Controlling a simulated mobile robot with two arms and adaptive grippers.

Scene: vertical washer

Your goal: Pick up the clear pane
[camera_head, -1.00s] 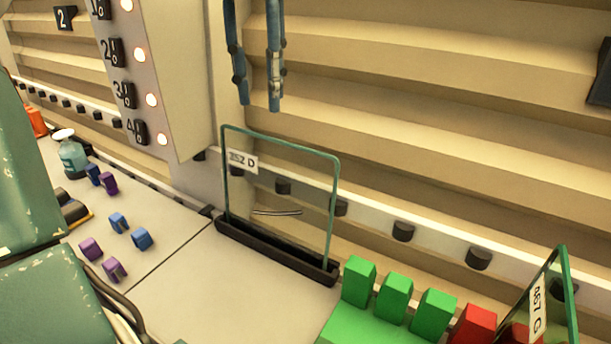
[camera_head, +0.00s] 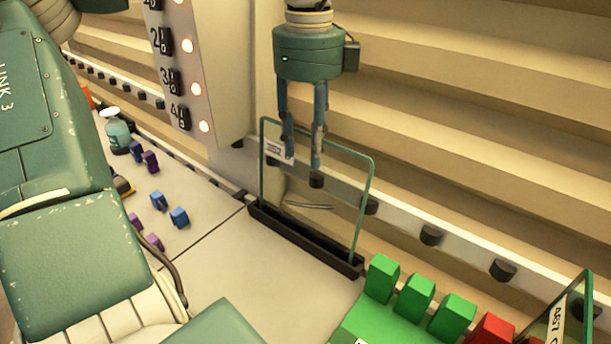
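A clear pane (camera_head: 345,195) with a thin green edge and a white label at its upper left stands upright in a black slotted holder (camera_head: 300,240). My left gripper (camera_head: 303,160) hangs from the top of the view with its fingers pointing down. It is open, with a gap between its two blue fingers. The fingertips overlap the pane's top edge and label in the picture; I cannot tell whether they straddle it, touch it or are in front of it. A second labelled clear pane (camera_head: 557,322) shows partly at the lower right. My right gripper is not in view.
Green blocks (camera_head: 414,294) and a red block (camera_head: 491,332) stand right of the holder. Small blue and purple blocks (camera_head: 179,217) and a spray bottle (camera_head: 118,132) are at the left. A numbered panel with lights (camera_head: 188,60) rises behind.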

